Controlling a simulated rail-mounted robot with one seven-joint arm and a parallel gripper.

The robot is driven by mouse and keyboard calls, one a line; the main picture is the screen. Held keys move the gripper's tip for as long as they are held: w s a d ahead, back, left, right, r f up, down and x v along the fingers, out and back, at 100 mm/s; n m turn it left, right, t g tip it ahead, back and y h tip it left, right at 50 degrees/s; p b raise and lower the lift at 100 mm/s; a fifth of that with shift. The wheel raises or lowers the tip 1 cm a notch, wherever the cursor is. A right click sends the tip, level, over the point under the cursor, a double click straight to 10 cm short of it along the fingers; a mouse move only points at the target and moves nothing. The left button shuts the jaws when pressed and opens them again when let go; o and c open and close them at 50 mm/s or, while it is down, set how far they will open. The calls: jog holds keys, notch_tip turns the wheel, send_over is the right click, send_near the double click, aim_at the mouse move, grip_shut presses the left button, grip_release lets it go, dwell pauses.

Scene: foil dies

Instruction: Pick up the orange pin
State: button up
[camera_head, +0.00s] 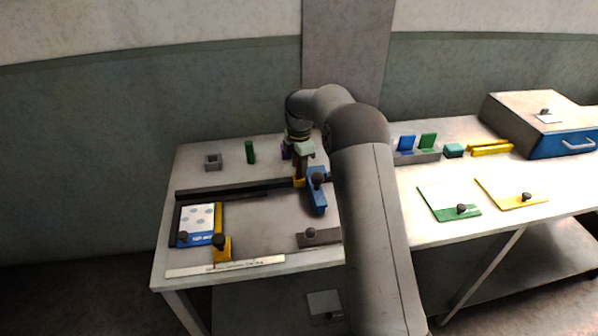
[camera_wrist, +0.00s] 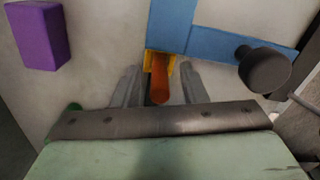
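The orange pin (camera_wrist: 160,83) points toward the camera in the wrist view, in front of a yellow piece (camera_wrist: 149,60) beside a blue part. My gripper (camera_wrist: 159,85) has one finger on each side of the pin, with a visible gap on both sides, so it is open around the pin and not clamped. In the head view my gripper (camera_head: 300,172) is low over the back of the left table, by the yellow piece (camera_head: 299,183). The pin cannot be made out clearly there, and my arm hides part of the table.
A blue piece with a dark knob (camera_head: 316,190) is close to the right of my gripper. A purple block (camera_wrist: 38,35) lies to the left in the wrist view. A green pin (camera_head: 250,152) and grey square block (camera_head: 213,161) stand at the back left. A dark rail (camera_head: 225,190) crosses the table.

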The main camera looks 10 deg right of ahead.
grip_shut()
